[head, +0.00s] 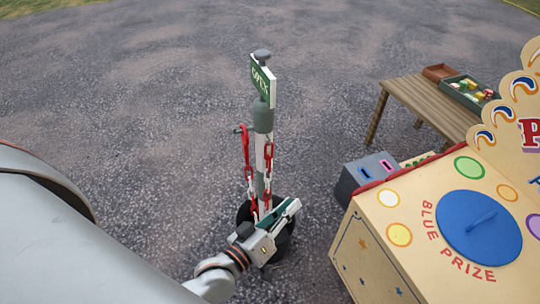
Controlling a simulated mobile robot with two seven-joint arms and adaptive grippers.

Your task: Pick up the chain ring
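A grey post (264,117) with a green "OPEN" sign (262,82) stands upright on a dark round base (244,213). A red and white chain (248,160) hangs down along the post from a small hook near its upper part. I cannot pick out a separate chain ring; the chain's lower end is close to my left gripper and partly hidden. My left gripper (287,212) is low in front of the post, over the base. Its fingers are too small to tell whether they are open or hold anything. My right gripper is not in view.
A cream game stall (371,245) with a blue disc marked "BLUE PRIZE" (479,228) stands at the right. A grey box (362,174) is beside it. A wooden bench (424,97) holds trays behind. The asphalt left of and behind the post is clear.

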